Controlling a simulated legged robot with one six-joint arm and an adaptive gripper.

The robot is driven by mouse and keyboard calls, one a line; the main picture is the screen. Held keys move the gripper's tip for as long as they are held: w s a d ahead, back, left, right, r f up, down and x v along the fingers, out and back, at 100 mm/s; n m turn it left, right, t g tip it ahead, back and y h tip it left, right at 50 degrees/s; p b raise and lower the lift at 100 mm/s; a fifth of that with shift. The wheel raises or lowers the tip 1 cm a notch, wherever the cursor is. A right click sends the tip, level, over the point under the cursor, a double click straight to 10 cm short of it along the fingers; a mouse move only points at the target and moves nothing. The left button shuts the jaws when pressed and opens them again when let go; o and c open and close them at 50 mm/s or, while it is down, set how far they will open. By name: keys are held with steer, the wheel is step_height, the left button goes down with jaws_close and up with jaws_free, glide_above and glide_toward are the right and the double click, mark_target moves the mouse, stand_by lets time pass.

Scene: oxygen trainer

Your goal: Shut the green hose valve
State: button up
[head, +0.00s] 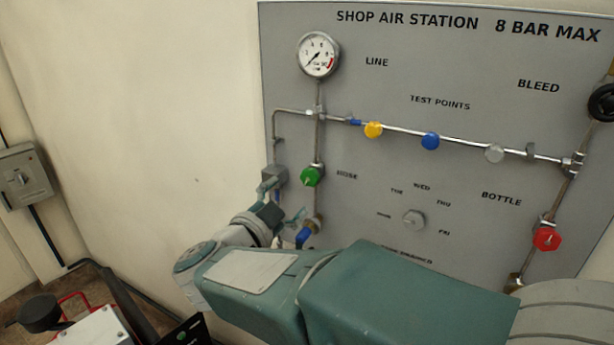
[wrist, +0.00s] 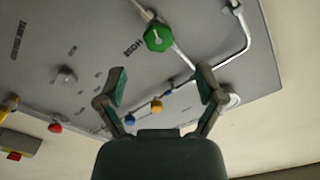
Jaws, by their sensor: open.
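The green hose valve (head: 311,177) is a round-cornered green knob with a pale pointer mark, on the vertical pipe left of the word HOSE. In the wrist view the green knob (wrist: 159,38) lies beyond my fingertips, roughly centred between them but not enclosed. My gripper (head: 283,202) is in front of the panel's left edge, below and left of the knob in the head view. In the wrist view my gripper (wrist: 161,75) is open and empty, its two fingers wide apart. Whether the knob is open or closed I cannot tell.
A pressure gauge (head: 318,54) sits above the knob. Yellow (head: 373,130), blue (head: 430,141) and grey (head: 494,153) test knobs line the cross pipe. A red bottle valve (head: 547,238) is at right. A blue handle (head: 304,236) is below the green knob, close to my gripper.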

mark_target(307, 179)
steer(key=x, duration=0.6)
steer(key=shift+d, duration=0.3)
steer(key=shift+w+d, duration=0.25)
steer(key=shift+w, duration=0.4)
steer(key=shift+a, duration=0.1)
steer(key=c, duration=1.1)
